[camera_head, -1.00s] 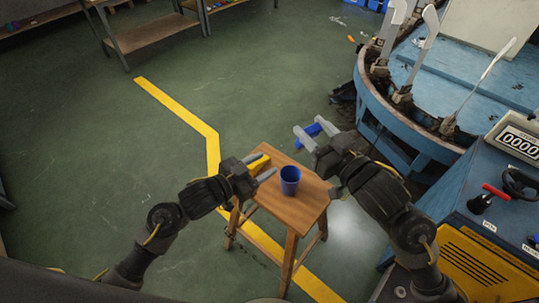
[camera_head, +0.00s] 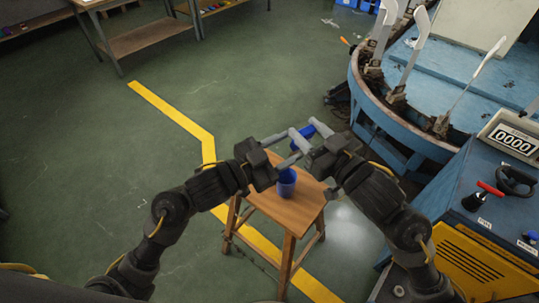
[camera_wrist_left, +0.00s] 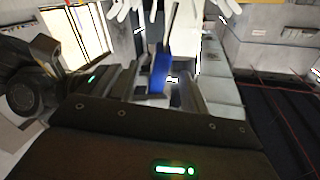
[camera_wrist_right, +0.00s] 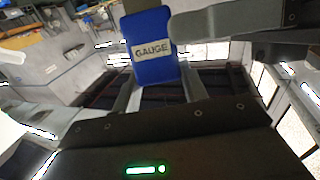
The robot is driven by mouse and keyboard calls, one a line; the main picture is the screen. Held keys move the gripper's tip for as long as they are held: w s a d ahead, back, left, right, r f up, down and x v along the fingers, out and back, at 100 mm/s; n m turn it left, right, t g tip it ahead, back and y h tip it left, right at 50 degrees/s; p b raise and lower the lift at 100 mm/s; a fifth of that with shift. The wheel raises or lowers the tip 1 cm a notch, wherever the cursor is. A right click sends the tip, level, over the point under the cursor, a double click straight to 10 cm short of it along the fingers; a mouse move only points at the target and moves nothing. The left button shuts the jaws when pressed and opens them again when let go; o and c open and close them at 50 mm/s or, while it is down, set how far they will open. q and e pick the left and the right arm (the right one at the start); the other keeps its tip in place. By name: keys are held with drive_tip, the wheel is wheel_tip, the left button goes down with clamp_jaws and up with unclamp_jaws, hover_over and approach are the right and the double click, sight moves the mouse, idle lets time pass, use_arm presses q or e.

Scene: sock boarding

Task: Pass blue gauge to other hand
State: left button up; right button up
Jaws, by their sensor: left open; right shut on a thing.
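The blue gauge (camera_head: 305,132) is held between the fingers of my right gripper (camera_head: 311,132), above the wooden stool. In the right wrist view the gauge (camera_wrist_right: 151,48) shows its white GAUGE label, and a grey finger of the other gripper lies close beside it at the right. My left gripper (camera_head: 293,148) is open, with its fingers pointing toward the gauge and just short of or beside it. In the left wrist view the gauge (camera_wrist_left: 161,72) shows as a narrow blue strip between the open fingers; whether they touch it cannot be told.
The wooden stool (camera_head: 296,211) below carries a blue cup (camera_head: 287,182). A blue round machine (camera_head: 414,125) with upright paddles and a control console (camera_head: 490,190) stand at the right. The green floor at the left is clear.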

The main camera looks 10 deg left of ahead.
sight(308, 138)
use_arm(q)
drive_tip(key=x, duration=0.6)
drive_tip(key=shift+w+d, duration=0.15)
drive_tip(key=shift+d, duration=0.05)
drive_tip(key=shift+c, duration=0.4)
clamp_jaws()
use_arm(e)
drive_tip(key=o, duration=1)
drive_tip(key=shift+o, duration=1)
drive_tip(key=shift+s+a, duration=0.1)
drive_tip(key=shift+a, duration=0.05)
drive_tip(key=shift+s, duration=0.1)
